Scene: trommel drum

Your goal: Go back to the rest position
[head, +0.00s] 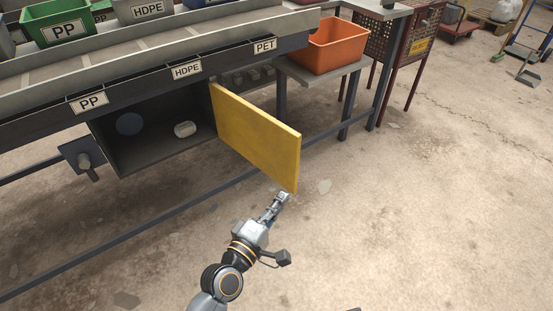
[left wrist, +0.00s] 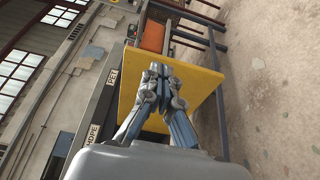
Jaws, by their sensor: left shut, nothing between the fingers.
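My left gripper (head: 282,198) is shut and empty in the head view, just below the lower free corner of an open yellow door panel (head: 256,135). In the left wrist view, the shut fingers (left wrist: 162,72) point toward the same yellow panel (left wrist: 205,82); I cannot tell whether they touch it. The panel stands swung out from a dark compartment (head: 150,160) under the sorting bench. Inside the compartment are a white object (head: 185,129) and a bluish round shape (head: 129,123). My right gripper does not show in either view.
The bench front carries PP (head: 89,102), HDPE (head: 186,70) and PET (head: 265,46) labels. An orange bin (head: 328,46) sits on a side table at the right. A dark rail (head: 170,219) runs low along the bench.

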